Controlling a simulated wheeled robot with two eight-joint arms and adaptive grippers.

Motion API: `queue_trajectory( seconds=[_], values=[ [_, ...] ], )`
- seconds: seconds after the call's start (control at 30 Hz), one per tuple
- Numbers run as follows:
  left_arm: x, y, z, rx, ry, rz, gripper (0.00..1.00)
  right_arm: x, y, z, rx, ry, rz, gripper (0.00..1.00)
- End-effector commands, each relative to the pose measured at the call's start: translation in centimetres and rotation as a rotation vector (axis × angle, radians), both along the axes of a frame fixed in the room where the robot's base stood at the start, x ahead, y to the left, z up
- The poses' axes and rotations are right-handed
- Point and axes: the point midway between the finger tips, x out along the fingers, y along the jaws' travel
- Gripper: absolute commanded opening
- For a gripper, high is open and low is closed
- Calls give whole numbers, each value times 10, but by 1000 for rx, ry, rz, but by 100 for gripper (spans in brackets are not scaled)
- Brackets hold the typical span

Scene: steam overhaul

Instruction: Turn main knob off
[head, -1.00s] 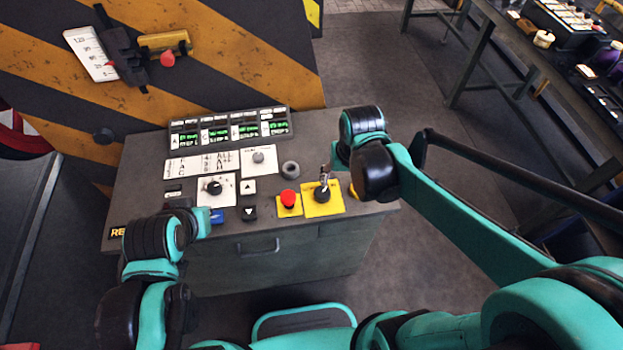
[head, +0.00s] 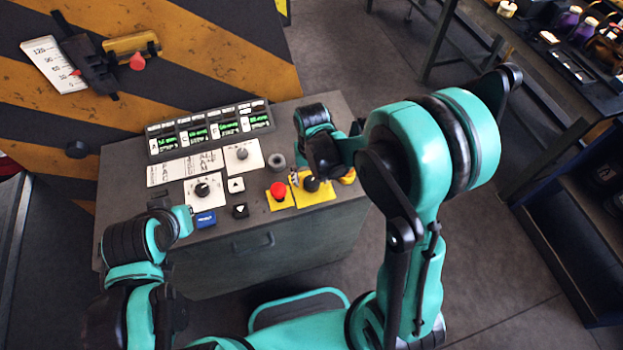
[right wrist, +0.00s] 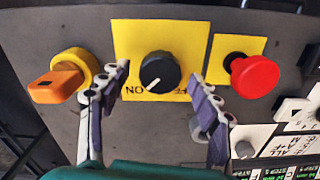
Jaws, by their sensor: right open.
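The main knob is a round black knob (right wrist: 159,72) on a yellow plate (right wrist: 190,35) marked ON and OFF. Its white line points down-left, toward the ON lettering in the right wrist view. In the head view the knob (head: 311,184) sits at the right front of the grey console. My right gripper (right wrist: 158,82) is open, with one finger on each side of the knob; I cannot tell if they touch it. In the head view the right gripper (head: 297,179) is partly hidden by its wrist. My left gripper (head: 187,219) is near a blue button, its fingers unclear.
A red mushroom button (right wrist: 254,76) is right beside one finger in the wrist view. An orange-and-yellow switch (right wrist: 60,80) is beside the other. The console (head: 330,105) also carries another black dial (head: 202,190) and green-lit displays (head: 210,128). A workbench (head: 560,110) stands at right.

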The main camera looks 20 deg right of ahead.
Motion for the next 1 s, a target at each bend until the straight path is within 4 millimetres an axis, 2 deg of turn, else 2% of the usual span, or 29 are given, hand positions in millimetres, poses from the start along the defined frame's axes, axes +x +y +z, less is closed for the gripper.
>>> queue_trajectory(
  seconds=[0.27, 0.47, 0.77, 1.0],
  values=[
    [0, 0, 0, 0, 0, 0, 0, 0, 0, -2, 0, 0, 0, 63],
    [0, 0, 0, 0, 0, 0, 0, 0, 0, -2, 0, 0, 0, 13],
    [0, 0, -1, 0, 0, 0, 0, 0, 0, -2, 0, 0, 16, 13],
    [0, 0, -5, 0, 0, 0, 0, 0, 0, -3, 0, 0, 118, 13]
  ],
)
